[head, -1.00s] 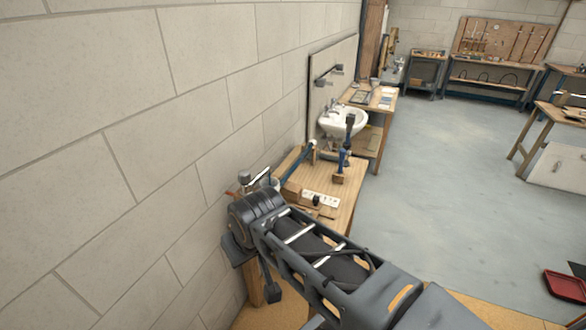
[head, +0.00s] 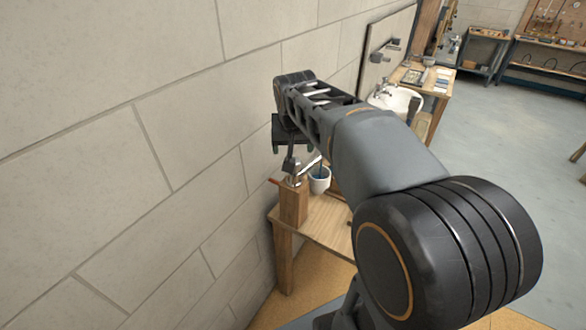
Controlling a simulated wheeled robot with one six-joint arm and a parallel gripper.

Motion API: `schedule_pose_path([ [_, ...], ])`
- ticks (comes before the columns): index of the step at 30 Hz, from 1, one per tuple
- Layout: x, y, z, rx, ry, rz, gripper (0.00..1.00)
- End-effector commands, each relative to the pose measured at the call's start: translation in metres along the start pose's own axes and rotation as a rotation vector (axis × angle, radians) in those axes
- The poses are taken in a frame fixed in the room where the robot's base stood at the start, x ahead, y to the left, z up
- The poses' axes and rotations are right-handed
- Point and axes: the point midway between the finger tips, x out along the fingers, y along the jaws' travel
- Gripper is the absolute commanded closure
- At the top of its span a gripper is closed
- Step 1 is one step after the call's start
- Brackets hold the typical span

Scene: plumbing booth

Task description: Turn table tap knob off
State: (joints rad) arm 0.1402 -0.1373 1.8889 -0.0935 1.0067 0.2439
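The table tap (head: 293,180) is a small metal tap on top of an upright wooden post (head: 293,206) at the table's near left corner. Its pale spout points up and right. A small red part (head: 274,181), which looks like the knob or lever, sticks out to the left. My gripper (head: 290,164) points down just above the tap, its dark tip overlapping the tap's top in this view. I cannot tell whether it touches, nor how far apart the fingers are. My arm hides much of the table.
A white and blue cup (head: 319,179) stands right of the tap. The wooden table (head: 312,222) is close to the block wall (head: 190,110). A white sink (head: 398,99) is behind my arm. Open floor (head: 490,140) lies to the right.

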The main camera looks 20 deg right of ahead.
Motion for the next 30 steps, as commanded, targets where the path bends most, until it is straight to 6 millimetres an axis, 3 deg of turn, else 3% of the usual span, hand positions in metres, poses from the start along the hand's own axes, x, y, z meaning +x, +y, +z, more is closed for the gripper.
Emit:
schedule_pose_path([
  [3, 0.015, 0.005, -0.02, 0.043, -0.003, 0.019, 0.24],
  [7, 0.028, 0.007, -0.029, 0.063, -0.003, 0.027, 0.24],
  [21, 0.111, 0.009, -0.029, 0.061, -0.004, 0.028, 0.24],
  [30, 0.147, 0.01, -0.029, 0.062, -0.002, 0.027, 0.24],
])
